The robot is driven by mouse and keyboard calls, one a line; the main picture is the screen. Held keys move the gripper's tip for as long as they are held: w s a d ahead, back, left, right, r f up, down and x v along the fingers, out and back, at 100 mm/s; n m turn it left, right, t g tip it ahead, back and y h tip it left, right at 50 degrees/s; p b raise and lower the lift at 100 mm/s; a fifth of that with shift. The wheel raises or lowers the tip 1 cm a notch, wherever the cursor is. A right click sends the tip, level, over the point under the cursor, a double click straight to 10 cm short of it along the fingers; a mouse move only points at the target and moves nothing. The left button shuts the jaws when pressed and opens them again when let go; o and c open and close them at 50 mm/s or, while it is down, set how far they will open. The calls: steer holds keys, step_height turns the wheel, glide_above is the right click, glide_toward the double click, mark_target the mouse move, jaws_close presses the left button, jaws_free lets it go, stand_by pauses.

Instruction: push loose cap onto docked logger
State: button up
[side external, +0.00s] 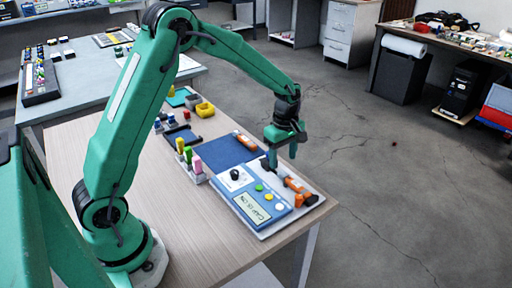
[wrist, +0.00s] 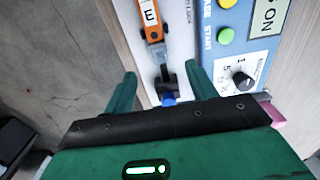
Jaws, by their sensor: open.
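The docked logger is an orange stick (side external: 297,186) on the light strip right of the blue panel, with a black piece at its near end. It also shows in the wrist view (wrist: 151,24), with a dark grey end facing my gripper. A black piece (wrist: 165,76) with a blue tip lies in line with that end, between my fingers. It looks like the cap or a holder; I cannot tell which, nor whether it touches the logger. My gripper (side external: 282,161) points down over the board's far part. It is open in the wrist view (wrist: 161,72), fingers either side of the black piece.
The blue panel (side external: 279,207) has a display reading "CAP IS ON", buttons and a black knob (wrist: 241,80). Another orange stick (side external: 245,141) lies by a dark blue mat (side external: 222,152). Coloured upright pieces (side external: 188,157) stand left. The table edge is close on the right.

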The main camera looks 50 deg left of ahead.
steer(key=shift+r, duration=0.95)
steer(key=shift+r, duration=0.1)
steer(key=shift+s+r, duration=0.1)
steer(key=shift+r, duration=0.1)
steer(key=s+r+m+t, duration=0.2)
steer(key=s+r+m, duration=0.3)
steer(key=s, duration=0.3)
steer(key=s+d+r+m+t, duration=0.1)
steer(key=s+r+m, duration=0.4)
steer(key=s+m, duration=0.2)
steer(key=s+d+r+m+t, duration=0.1)
steer(key=s+r+m, duration=0.4)
steer(key=s, duration=0.5)
steer(key=shift+r+m+t, duration=0.15)
steer(key=shift+m+t, duration=0.35)
steer(key=shift+t, duration=0.3)
steer(key=shift+d, duration=0.1)
steer(key=shift+c, duration=0.3)
